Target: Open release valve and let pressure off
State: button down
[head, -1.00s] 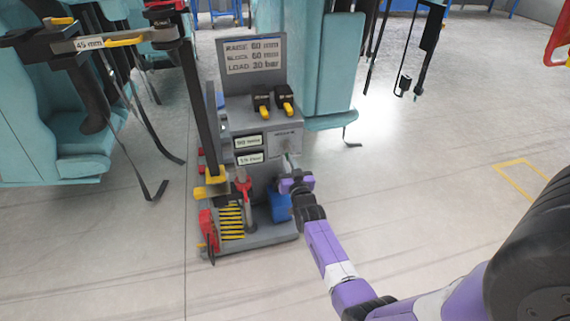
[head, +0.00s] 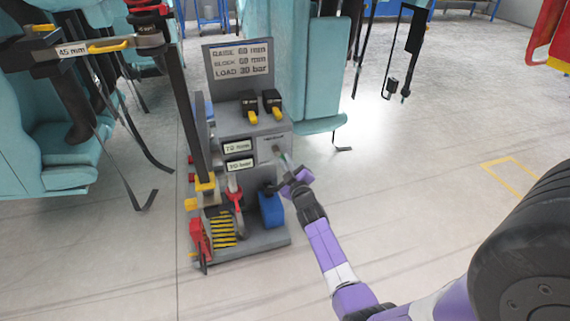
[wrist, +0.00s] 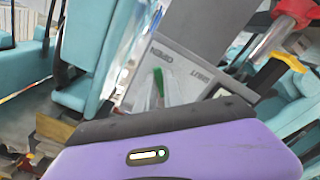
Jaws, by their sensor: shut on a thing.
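The release valve's lever (head: 282,154) is on the front panel of a grey pump unit (head: 262,240). It is a short pale stick with green on it, pointing down and right from the panel towards my gripper (head: 295,177). In the wrist view the green part (wrist: 158,84) stands in front of the pale label plate, by a word that looks like OPEN. My gripper is shut on the lever, though its fingertips are largely hidden. Two small displays (head: 238,157) on the unit seem to read about 70 mm and 10 bar, blurred.
A sign (head: 240,60) tops the unit, above two black-and-yellow switches (head: 261,105). A red-collared pump part (head: 235,192) and a blue container (head: 271,209) sit below. Teal train seats (head: 305,70) stand behind.

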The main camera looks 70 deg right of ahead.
jog(key=shift+s+n, duration=0.1)
jog(key=shift+n, duration=0.4)
jog(key=c, duration=1.5)
grip_release()
jog(key=shift+r, duration=0.1)
jog(key=shift+o, duration=0.2)
jog(key=b+v, duration=0.4)
jog(key=v, duration=0.3)
jog(key=shift+s+a+b, duration=0.25)
jog(key=shift+a+b, duration=0.05)
